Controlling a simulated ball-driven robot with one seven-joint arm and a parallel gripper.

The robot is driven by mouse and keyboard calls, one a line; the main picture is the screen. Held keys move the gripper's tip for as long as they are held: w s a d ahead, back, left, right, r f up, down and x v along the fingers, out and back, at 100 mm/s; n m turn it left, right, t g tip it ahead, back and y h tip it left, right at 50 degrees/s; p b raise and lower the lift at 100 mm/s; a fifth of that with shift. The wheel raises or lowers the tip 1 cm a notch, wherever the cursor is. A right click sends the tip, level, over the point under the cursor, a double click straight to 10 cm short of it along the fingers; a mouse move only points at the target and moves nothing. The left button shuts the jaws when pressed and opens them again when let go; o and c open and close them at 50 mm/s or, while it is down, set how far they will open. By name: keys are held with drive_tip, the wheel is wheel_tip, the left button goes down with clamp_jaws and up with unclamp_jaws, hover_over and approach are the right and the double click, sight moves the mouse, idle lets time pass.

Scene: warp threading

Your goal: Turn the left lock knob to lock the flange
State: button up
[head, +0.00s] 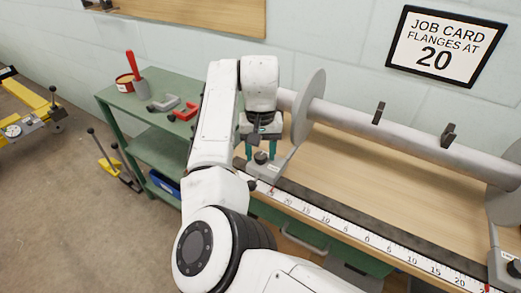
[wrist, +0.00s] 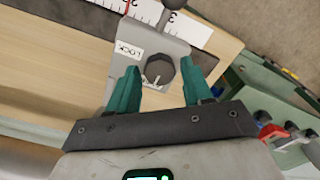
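The left flange (head: 309,105) is a grey disc on a long roller, with a grey bracket (head: 268,171) at its foot. The dark left lock knob (wrist: 160,68) sits on this bracket; a white LOCK label (wrist: 128,50) is beside it in the wrist view. In the head view the knob (head: 261,157) shows between the fingertips. My gripper (wrist: 158,80) has two teal fingers, spread wide on either side of the knob, with visible gaps. It is open and empty. My gripper (head: 260,153) points down over the bracket in the head view.
A ruler (head: 340,222) runs along the bench front; the bracket is near its 25 end. The right flange (head: 503,205) and its bracket stand at the far right. A green cart (head: 150,125) with clamps and a red-handled tool is at left. A job card (head: 444,46) reads 20.

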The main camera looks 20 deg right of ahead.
drive_tip(key=c, duration=0.8)
drive_tip(key=shift+r+m+p, duration=0.1)
drive_tip(key=shift+m+p, duration=0.2)
drive_tip(key=shift+p, duration=0.05)
drive_tip(key=m+p, duration=0.2)
drive_tip(key=shift+r+p, duration=0.1)
drive_tip(key=shift+p, duration=0.25)
drive_tip(key=m+p, duration=0.3)
drive_tip(key=m, duration=0.2)
drive_tip(key=shift+d+m+p, duration=0.1)
drive_tip(key=shift+m+p, duration=0.25)
drive_tip(key=shift+m, duration=0.05)
drive_tip(key=m+p, duration=0.2)
drive_tip(key=m, duration=0.2)
drive_tip(key=shift+m, duration=0.3)
drive_tip(key=m+p, duration=0.1)
drive_tip(key=m, duration=0.3)
drive_tip(key=shift+m, duration=0.4)
drive_tip(key=shift+f, duration=0.2)
